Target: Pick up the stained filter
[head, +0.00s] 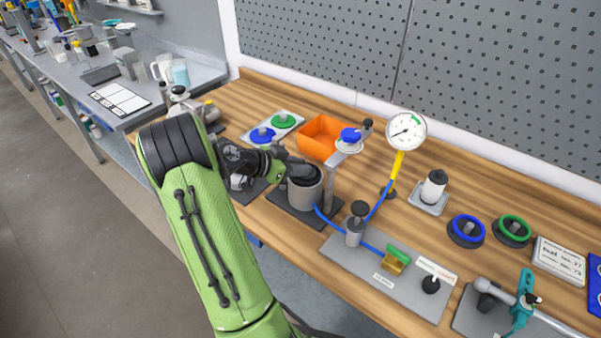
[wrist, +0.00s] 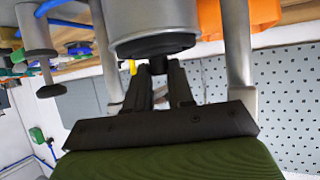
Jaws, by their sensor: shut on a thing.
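My gripper (head: 303,173) is at the open top of a grey cylindrical cup (head: 304,196) on a dark base plate. In the wrist view my two black fingers (wrist: 158,66) are close together on a dark round cap (wrist: 150,47) at the rim of the metal cup (wrist: 155,18). No stain shows on what I hold, and its body is hidden, so I cannot tell whether it is the stained filter. A white cylinder with a black top (head: 434,187) stands apart on a small tray to the right.
A metal post with a blue-knobbed arm (head: 348,140) stands right beside the cup. An orange bin (head: 322,137) is behind it. A blue hose (head: 328,219), a pressure gauge (head: 406,130) and a grey valve plate (head: 372,268) are to the right.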

